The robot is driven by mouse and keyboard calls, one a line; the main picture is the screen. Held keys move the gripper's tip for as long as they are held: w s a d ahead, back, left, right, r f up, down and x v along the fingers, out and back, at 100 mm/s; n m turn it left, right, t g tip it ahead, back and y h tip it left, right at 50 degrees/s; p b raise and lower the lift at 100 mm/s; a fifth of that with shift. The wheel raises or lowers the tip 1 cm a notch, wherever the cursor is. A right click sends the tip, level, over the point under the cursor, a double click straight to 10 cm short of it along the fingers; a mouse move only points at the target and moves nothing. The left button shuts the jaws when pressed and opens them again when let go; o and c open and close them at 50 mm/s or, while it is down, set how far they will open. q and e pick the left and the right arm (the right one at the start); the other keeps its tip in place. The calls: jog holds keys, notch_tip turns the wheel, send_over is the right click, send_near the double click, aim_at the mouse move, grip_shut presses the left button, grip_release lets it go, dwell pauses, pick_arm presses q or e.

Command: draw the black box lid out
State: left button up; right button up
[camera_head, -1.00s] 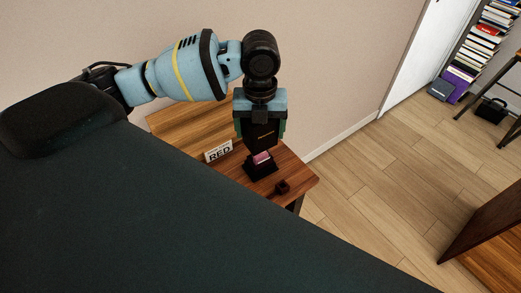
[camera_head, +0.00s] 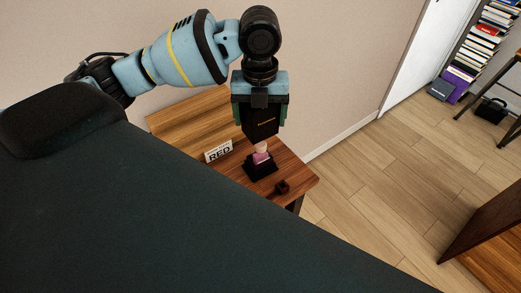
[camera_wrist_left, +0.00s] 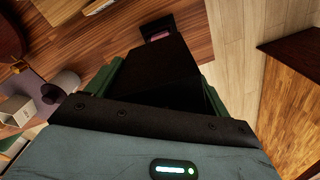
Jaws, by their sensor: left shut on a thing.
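A small black box (camera_head: 259,172) stands on the wooden table, with a mauve-pink part (camera_head: 262,158) showing at its top. The box also shows at the top of the left wrist view (camera_wrist_left: 158,26). My left gripper (camera_head: 261,142) points down right above it. My right gripper is not in view.
A white "RED" sign (camera_head: 218,151) stands left of the box. A small dark red block (camera_head: 282,187) sits near the table's front right corner.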

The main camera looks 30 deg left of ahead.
pick_arm(q)
jog(key=shift+r, duration=1.3)
jog(key=shift+f, duration=0.15)
